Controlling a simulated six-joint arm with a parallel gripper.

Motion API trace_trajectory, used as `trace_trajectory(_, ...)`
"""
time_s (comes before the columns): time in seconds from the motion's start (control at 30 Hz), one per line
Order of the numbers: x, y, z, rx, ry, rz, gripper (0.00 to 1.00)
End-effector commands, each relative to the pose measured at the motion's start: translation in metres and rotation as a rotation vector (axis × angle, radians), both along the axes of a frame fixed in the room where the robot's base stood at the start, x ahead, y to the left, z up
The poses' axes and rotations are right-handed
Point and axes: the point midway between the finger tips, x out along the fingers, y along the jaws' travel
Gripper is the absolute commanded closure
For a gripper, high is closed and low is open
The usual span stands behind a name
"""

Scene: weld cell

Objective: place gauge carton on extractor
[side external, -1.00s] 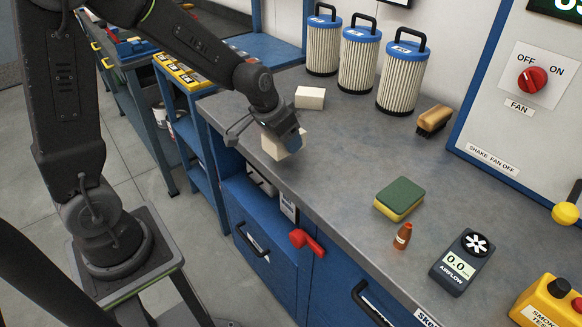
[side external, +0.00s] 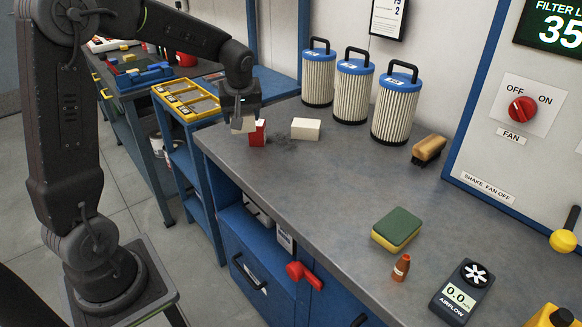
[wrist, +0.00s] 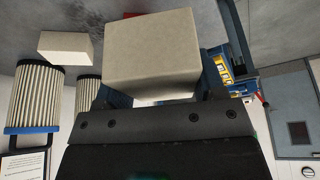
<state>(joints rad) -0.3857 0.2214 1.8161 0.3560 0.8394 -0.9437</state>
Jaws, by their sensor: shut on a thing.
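My gripper (side external: 243,108) is shut on a cream carton (side external: 243,124), which shows no readable label. The same carton fills the middle of the wrist view (wrist: 150,55). It is above the far left end of the grey worktop, close beside a small red box (side external: 257,134). I cannot tell whether the two touch. In the wrist view only a sliver of red shows behind the carton. A second cream carton (side external: 305,129) lies on the worktop to the right and also shows in the wrist view (wrist: 65,47). The extractor appears to be the blue cabinet (side external: 262,266) with this grey top (side external: 300,185).
Several blue-capped filters (side external: 352,92) stand along the back. A brush (side external: 428,150), sponge (side external: 397,228), small orange-brown bottle (side external: 401,267) and airflow meter (side external: 461,291) are on the right. A blue rack with yellow trays (side external: 187,98) stands left. The worktop's middle is clear.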

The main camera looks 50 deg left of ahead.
Motion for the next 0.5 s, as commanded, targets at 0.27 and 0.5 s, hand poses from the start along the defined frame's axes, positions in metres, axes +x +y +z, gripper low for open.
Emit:
trace_trajectory(0.27, 0.000, 0.001, 0.001, -0.001, -0.001, 0.011, 0.64)
trace_trajectory(0.5, 0.017, -0.020, -0.015, -0.003, 0.001, 0.003, 0.64)
